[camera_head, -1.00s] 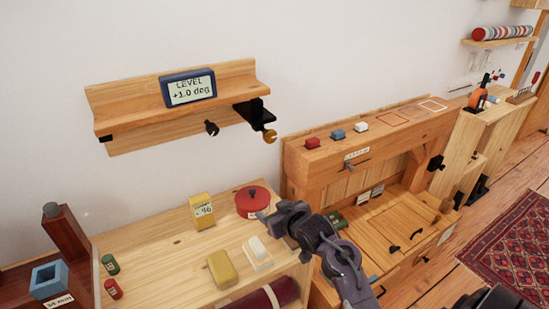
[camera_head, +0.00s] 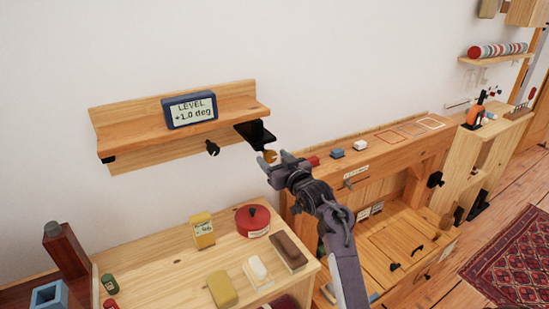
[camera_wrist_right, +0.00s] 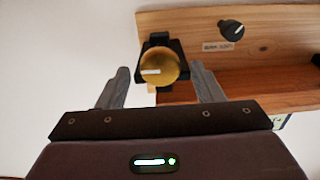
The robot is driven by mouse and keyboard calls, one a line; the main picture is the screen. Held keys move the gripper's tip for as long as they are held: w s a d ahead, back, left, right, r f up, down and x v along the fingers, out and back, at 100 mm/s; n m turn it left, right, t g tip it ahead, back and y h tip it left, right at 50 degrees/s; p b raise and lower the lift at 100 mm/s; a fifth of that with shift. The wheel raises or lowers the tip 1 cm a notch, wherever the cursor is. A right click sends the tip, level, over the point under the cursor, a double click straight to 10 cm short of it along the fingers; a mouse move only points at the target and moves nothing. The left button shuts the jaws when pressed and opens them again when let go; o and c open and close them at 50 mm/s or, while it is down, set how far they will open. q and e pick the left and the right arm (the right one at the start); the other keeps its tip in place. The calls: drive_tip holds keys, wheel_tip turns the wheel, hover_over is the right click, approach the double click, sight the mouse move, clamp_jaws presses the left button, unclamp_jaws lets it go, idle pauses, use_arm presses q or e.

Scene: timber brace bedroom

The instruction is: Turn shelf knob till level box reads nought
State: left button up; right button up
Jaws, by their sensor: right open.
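The wooden shelf (camera_head: 150,128) is on the wall, and the blue level box (camera_head: 189,109) stands on it reading "+1.0 deg". A brass knob (camera_head: 270,156) sits under the black bracket (camera_head: 256,133) at the shelf's right end. A black knob (camera_head: 212,148) is under the middle of the shelf. My right gripper (camera_head: 276,161) is open at the brass knob. In the right wrist view the brass knob (camera_wrist_right: 159,66) shows between the open fingertips of the right gripper (camera_wrist_right: 159,72), with gaps on both sides. The black knob (camera_wrist_right: 231,29) is off to the right there. My left gripper is not in view.
Below stands a wooden bench top (camera_head: 160,264) with a yellow box (camera_head: 202,231), a red round tin (camera_head: 253,219) and a brown block (camera_head: 289,251). A wooden desk (camera_head: 375,150) stands to the right. The wall around the shelf is clear.

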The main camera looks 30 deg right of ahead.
drive_tip(key=shift+c, duration=0.2)
drive_tip(key=c, duration=0.9)
drive_tip(key=m+p, duration=0.3)
drive_tip(key=shift+r, duration=0.2)
drive_tip(key=m+p, duration=0.4)
drive_tip(key=m, duration=0.1)
drive_tip(key=shift+d+m, duration=0.1)
drive_tip(key=shift+m, duration=0.3)
drive_tip(key=m+p, duration=0.3)
drive_tip(key=m, duration=0.2)
drive_tip(key=shift+d+f, duration=0.1)
drive_tip(key=shift+f, duration=0.05)
drive_tip(key=shift+f+m+p, duration=0.15)
drive_tip(key=shift+m+p, duration=1.05)
drive_tip(key=shift+m, duration=0.7)
